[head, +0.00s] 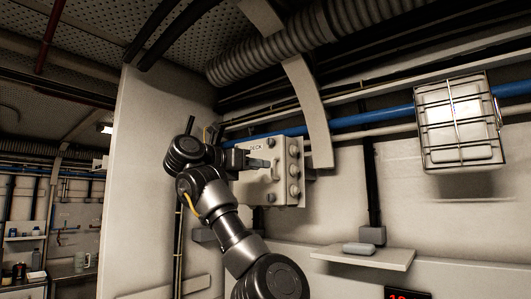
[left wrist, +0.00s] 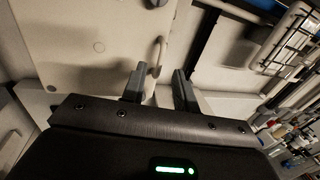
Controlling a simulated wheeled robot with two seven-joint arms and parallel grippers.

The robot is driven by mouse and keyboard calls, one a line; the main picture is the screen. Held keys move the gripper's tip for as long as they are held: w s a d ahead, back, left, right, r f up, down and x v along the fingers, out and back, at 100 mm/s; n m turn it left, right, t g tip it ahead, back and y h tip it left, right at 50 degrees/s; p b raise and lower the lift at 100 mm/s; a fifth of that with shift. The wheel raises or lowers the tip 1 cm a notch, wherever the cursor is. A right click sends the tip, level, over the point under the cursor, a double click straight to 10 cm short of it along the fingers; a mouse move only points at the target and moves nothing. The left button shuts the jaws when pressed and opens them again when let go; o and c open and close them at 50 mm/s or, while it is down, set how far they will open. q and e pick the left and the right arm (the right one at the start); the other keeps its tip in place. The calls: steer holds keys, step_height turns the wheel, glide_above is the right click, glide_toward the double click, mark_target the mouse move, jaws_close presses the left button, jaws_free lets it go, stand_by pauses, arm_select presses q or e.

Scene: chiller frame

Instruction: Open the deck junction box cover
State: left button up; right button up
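The deck junction box (head: 283,148) is a pale box on the wall in the head view, with a "DECK" label and several round knobs along its right side. Its cover (left wrist: 85,25) fills the upper left of the left wrist view and looks shut. A small curved handle (left wrist: 157,52) stands out near the cover's edge. My left gripper (head: 262,163) is in front of the box. In the left wrist view its two fingers (left wrist: 158,80) are apart, with the handle just beyond the gap between their tips. I see no contact. My right gripper is not in view.
A caged lamp (head: 460,122) hangs on the wall at the right. A blue pipe (head: 395,113) and other pipes run behind the box. A small shelf (head: 385,260) with a grey object (head: 359,248) juts out below right. A pale partition (head: 150,190) stands left of my arm.

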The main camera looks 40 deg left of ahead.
arm_select(q)
steer(key=w, duration=0.2)
steer(key=w+p, duration=0.1)
steer(key=shift+w+d+f, duration=0.1)
steer(key=shift+w+d, duration=0.1)
steer(key=shift+d, duration=0.1)
jaws_close()
